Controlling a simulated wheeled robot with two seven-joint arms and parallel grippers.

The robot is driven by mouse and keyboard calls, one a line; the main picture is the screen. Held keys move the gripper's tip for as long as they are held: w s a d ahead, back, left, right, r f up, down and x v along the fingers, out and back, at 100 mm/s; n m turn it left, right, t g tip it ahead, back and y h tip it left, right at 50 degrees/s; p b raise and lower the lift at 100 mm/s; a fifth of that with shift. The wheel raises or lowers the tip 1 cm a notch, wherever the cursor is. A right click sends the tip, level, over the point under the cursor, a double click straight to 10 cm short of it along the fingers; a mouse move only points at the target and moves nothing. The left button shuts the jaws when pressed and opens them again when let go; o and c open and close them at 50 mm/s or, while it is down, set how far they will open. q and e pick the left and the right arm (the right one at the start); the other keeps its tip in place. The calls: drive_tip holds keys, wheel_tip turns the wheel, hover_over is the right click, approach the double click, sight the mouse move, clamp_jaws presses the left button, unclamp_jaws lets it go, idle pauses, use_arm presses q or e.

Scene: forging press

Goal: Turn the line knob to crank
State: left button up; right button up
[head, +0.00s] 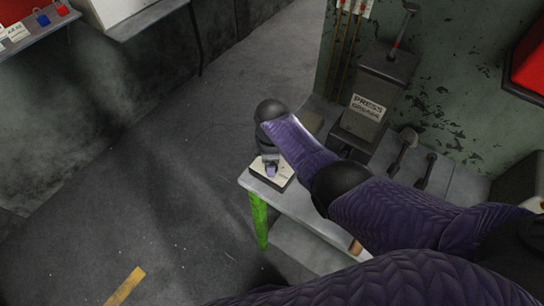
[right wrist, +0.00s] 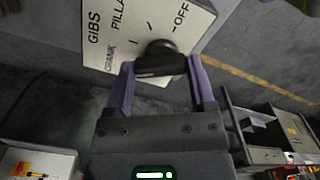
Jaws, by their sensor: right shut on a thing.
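The line knob (right wrist: 160,66) is black, with a bar-shaped grip, on a cream panel (right wrist: 108,18) in the right wrist view. The panel carries the words GIBS, PILLAR, CRANK and OFF around the knob. My right gripper (right wrist: 160,61) has its two purple fingers on either side of the bar and is shut on it. I cannot tell which label the knob points to. In the head view the panel is the top of a small box (head: 284,178) at the bench corner, with my right gripper (head: 271,170) over it. The knob is hidden there. My left gripper is not in view.
The box stands on a grey bench (head: 300,207) with a green leg (head: 259,220). Behind stands a dark unit labelled PRESS GREASE (head: 367,107), with black levers (head: 403,150) to its right. The floor (head: 150,190) left of the bench is clear.

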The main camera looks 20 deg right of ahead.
drive_tip(key=shift+n, duration=1.1)
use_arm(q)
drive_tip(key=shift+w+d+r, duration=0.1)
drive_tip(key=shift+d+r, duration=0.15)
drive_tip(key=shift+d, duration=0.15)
use_arm(e)
drive_tip(key=shift+n, duration=0.4)
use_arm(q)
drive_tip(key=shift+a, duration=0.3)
use_arm(e)
drive_tip(key=o, duration=1.2)
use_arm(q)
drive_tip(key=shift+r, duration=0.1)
